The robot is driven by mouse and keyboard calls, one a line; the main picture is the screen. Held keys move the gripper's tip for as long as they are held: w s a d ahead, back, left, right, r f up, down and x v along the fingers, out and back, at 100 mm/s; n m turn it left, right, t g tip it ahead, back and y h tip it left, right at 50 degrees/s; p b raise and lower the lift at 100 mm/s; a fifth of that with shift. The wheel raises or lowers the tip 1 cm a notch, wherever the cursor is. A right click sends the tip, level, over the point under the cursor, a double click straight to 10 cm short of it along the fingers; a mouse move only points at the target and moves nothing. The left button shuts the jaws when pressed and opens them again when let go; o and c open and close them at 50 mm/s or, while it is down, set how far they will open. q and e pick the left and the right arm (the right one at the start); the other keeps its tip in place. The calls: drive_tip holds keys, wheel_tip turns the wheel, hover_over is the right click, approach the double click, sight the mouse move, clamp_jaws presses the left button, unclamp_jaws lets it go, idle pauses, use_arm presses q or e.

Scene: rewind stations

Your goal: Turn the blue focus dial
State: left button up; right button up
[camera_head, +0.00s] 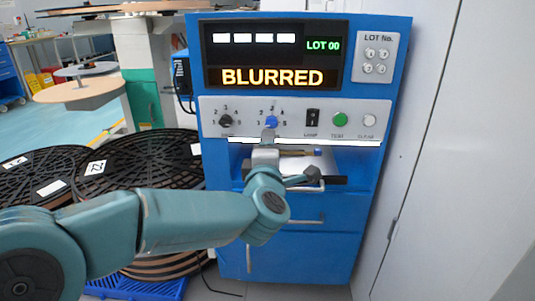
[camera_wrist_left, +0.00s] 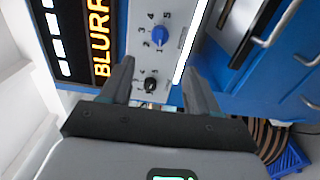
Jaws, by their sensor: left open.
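The blue focus dial (camera_head: 271,121) is on the light control panel (camera_head: 370,107) of the blue station, with small numbers around it. A black dial (camera_head: 226,121) is to its left. The blue dial (camera_wrist_left: 160,36) shows beyond the fingertips, and the black dial (camera_wrist_left: 151,84) shows between the fingers. Neither finger appears to touch the blue dial. My right gripper is not in view.
The display (camera_head: 273,77) above reads "BLURRED" and "LOT 00". A black switch (camera_head: 312,117), a green button (camera_head: 340,120) and a pale button (camera_head: 369,121) are right of the blue dial. A white wall closes the right side.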

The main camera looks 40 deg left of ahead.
use_arm(q)
drive_tip(key=shift+v, duration=1.75)
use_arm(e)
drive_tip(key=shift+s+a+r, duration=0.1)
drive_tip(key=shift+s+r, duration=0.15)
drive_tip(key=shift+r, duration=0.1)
use_arm(q)
drive_tip(key=shift+a, duration=0.1)
